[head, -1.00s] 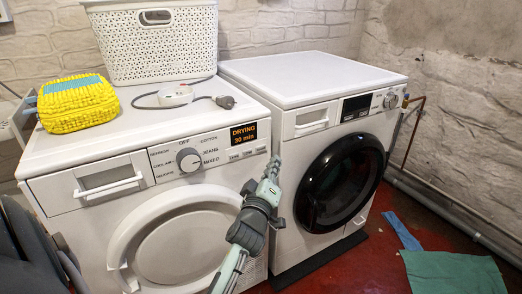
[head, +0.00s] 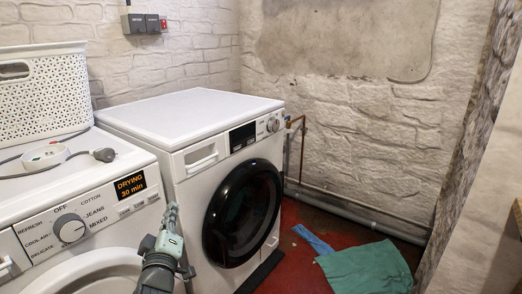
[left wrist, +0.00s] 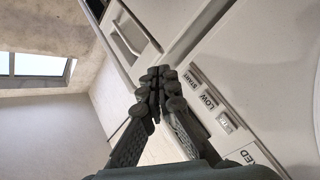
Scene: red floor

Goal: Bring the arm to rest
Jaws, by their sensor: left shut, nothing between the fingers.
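My left gripper (head: 172,212) is in front of the gap between the two white machines, with its fingers pointing up in the head view. In the left wrist view its dark fingers (left wrist: 156,82) are closed together at the tips with nothing between them. The dryer (head: 70,185), with a lit display reading "DRYING 30 min" (head: 130,187), is just left of the gripper. The washing machine (head: 180,113), with a shut round black door (head: 243,212), is to its right. My right gripper does not show.
A white perforated basket (head: 42,100) and a white power strip (head: 45,156) with cable and dark plug (head: 104,155) sit on the dryer. A green cloth (head: 365,268) and a blue cloth (head: 313,240) lie on the red floor. Pipes (head: 350,211) run along the wall.

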